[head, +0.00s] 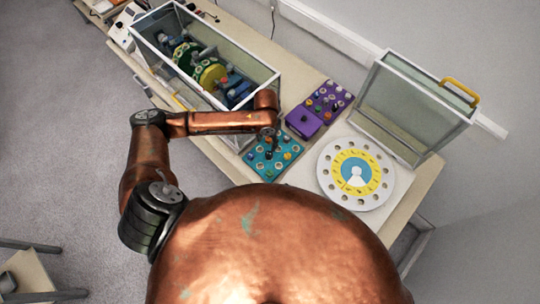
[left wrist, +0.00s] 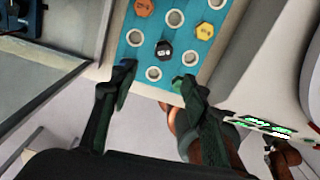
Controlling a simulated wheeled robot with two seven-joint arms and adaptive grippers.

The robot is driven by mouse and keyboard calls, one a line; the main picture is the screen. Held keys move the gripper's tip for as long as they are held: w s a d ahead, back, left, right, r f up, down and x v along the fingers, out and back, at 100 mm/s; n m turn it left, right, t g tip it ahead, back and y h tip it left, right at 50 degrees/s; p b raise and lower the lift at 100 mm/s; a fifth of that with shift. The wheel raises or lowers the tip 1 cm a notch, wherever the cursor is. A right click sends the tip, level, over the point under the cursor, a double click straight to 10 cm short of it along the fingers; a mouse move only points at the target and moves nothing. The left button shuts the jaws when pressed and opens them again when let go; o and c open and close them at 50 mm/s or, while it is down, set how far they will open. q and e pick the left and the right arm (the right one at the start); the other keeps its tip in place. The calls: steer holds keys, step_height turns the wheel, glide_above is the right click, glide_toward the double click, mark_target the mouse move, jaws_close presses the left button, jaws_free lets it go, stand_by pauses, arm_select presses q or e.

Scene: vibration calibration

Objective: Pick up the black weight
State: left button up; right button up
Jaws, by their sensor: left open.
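The black weight (left wrist: 164,50) is a small dark hexagonal piece with a light mark on top. It sits on the teal board (left wrist: 203,42) among round white-rimmed holes, near an orange weight (left wrist: 145,7) and a yellow-orange one (left wrist: 203,29). The teal board also shows in the head view (head: 264,174), at the table's front edge. My left gripper (left wrist: 155,80) is open and empty; the black weight shows beyond the gap between its fingertips, apart from them. In the head view my left gripper (head: 269,137) is over the teal board and hides part of it. My right gripper is out of sight.
A purple board (head: 306,122) with weights lies behind the teal one. A round white disc (head: 330,182) with a yellow ring lies to the right. A long glass case (head: 262,71) stands at left, and an open glass box (head: 418,95) with a yellow handle at right.

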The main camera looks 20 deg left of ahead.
mark_target(268, 154)
arm_select(q)
steer(key=f+b, duration=0.1)
steer(key=f, duration=0.1)
steer(key=f+b, duration=0.1)
steer(key=shift+w+d+f+b, duration=0.1)
steer(key=shift+w+f+b, duration=0.2)
steer(key=shift+w+f, duration=0.1)
steer(key=shift+s+f+b, duration=0.15)
steer(key=shift+f+b, duration=0.25)
steer(key=shift+b, duration=0.1)
steer(key=f, duration=0.4)
steer(key=f+p, duration=0.1)
steer(key=f, duration=0.1)
steer(key=shift+s+d+f, duration=0.25)
steer(key=shift+f, duration=0.6)
steer(key=shift+c, duration=0.5)
jaws_close()
